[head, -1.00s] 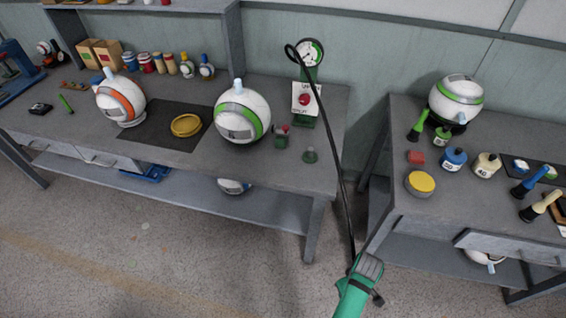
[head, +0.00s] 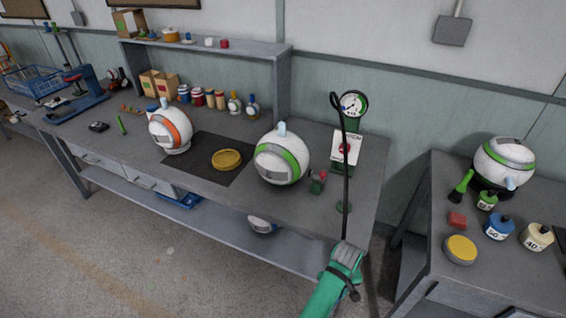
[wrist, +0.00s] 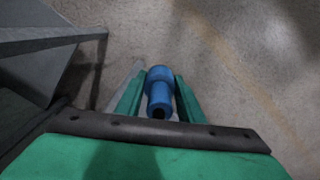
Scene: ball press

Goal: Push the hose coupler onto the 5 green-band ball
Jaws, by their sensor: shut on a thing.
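A white ball with a green band (head: 282,158) stands on the left bench, with a stubby light blue top. A second green-banded white ball (head: 503,162) sits on the right bench. I cannot read a 5 on either. My gripper (head: 347,262) is in front of the left bench, low in the head view; its fingertips do not show clearly there. In the wrist view my gripper (wrist: 159,92) is shut on the blue hose coupler (wrist: 159,84), with bare floor behind it. The black hose (head: 346,185) hangs from beside the gauge (head: 354,103) down to my gripper.
An orange-banded ball (head: 170,130) and a yellow ring (head: 226,160) are on the left bench (head: 340,215). A small red-topped block (head: 318,182) sits beside the green-banded ball. Labelled pots and a yellow-topped tin (head: 460,250) crowd the right bench. A gap separates the benches.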

